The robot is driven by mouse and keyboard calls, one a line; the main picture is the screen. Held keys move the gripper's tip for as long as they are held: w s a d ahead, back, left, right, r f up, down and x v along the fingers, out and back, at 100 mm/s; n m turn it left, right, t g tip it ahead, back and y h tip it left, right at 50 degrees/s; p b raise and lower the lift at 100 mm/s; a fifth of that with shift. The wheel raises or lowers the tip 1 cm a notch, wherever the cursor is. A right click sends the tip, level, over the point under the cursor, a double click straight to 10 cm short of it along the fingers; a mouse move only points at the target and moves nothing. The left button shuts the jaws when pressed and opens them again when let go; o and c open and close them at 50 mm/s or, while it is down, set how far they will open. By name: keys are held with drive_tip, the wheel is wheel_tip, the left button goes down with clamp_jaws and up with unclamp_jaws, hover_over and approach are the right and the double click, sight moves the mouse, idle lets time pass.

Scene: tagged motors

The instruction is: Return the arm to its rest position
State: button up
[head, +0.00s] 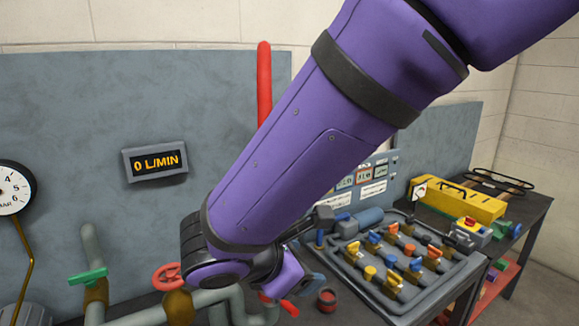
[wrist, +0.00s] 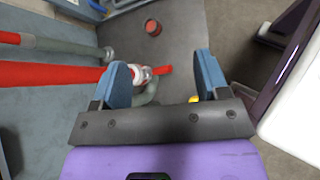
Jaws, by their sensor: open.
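My purple arm (head: 320,130) reaches from the upper right down across the middle of the head view. It ends at a dark wrist joint low over the bench. My gripper (wrist: 164,76) shows in the wrist view with its two blue fingers spread well apart and nothing between them that it holds. Past the fingers lie the grey bench top and a red lever on a pipe fitting (wrist: 142,75). In the head view the gripper is mostly hidden behind my wrist; only a bit of blue shows.
A tray (head: 385,297) with several coloured valves stands right of my wrist. Pipes with a green handle (head: 88,276) and a red handwheel (head: 167,276) are at the left. A small red cap (head: 327,299) sits close by. A yellow box (head: 458,199) stands farther back.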

drive_tip(key=d+r+m+g+y, duration=0.1)
drive_tip(key=d+r+m+g, duration=0.35)
drive_tip(key=d, duration=0.65)
drive_tip(key=s+d+r+m+t+y, duration=0.1)
drive_tip(key=s+d+r+m+y, duration=0.2)
drive_tip(key=d+m, duration=0.6)
drive_tip(key=s+d+r+m+t+y, duration=0.2)
drive_tip(key=s+d+r+m+y, duration=0.1)
drive_tip(key=s+d+r+m, duration=0.2)
drive_tip(key=s+d+m, duration=0.2)
drive_tip(key=d+m, duration=0.2)
drive_tip(key=shift+s, duration=0.15)
